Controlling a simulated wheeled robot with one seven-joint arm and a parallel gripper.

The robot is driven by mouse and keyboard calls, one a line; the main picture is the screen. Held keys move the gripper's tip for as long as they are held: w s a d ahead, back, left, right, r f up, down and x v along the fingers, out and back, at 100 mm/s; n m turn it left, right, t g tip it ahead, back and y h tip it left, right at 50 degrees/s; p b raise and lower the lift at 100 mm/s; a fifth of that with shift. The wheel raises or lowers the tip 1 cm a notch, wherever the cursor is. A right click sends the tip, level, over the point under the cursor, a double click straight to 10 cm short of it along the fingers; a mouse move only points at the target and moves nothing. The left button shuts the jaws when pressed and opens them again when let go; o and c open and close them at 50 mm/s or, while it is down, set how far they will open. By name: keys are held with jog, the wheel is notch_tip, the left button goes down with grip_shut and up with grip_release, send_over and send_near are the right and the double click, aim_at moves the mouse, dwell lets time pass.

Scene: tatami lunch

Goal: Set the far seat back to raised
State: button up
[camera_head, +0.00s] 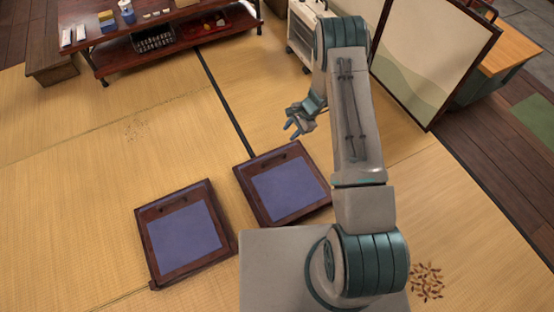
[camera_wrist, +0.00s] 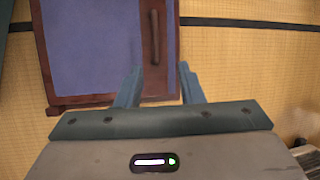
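Two low seats with dark wood frames and blue panels lie flat on the tatami in the head view. One seat (camera_head: 290,187) is higher in the picture and to the right; the other seat (camera_head: 184,236) is lower left. Each has a dark bar along its upper edge. My gripper (camera_head: 293,129) is open and empty above the upper edge of the right seat. In the wrist view, a seat's blue panel (camera_wrist: 90,45) and dark bar handle (camera_wrist: 154,38) show. The bar is ahead of my open gripper (camera_wrist: 160,70), roughly in line with the gap, and apart from the fingers.
A low wooden table (camera_head: 110,42) with small items and a dark basket (camera_head: 154,40) stands at the back. A white cart (camera_head: 300,35) and a framed screen (camera_head: 432,60) stand beyond my arm. Brown scraps (camera_head: 427,282) lie at lower right. Open tatami lies to the left.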

send_near(277, 156)
jog(key=shift+m, duration=0.3)
jog(key=b+x, duration=0.2)
jog(key=x, duration=0.2)
jog(key=a+b+x, duration=0.1)
jog(key=b+x, duration=0.2)
jog(key=x, duration=0.1)
jog(key=shift+r, duration=0.1)
jog(key=shift+c, duration=0.3)
grip_shut()
jog(key=shift+d, duration=0.1)
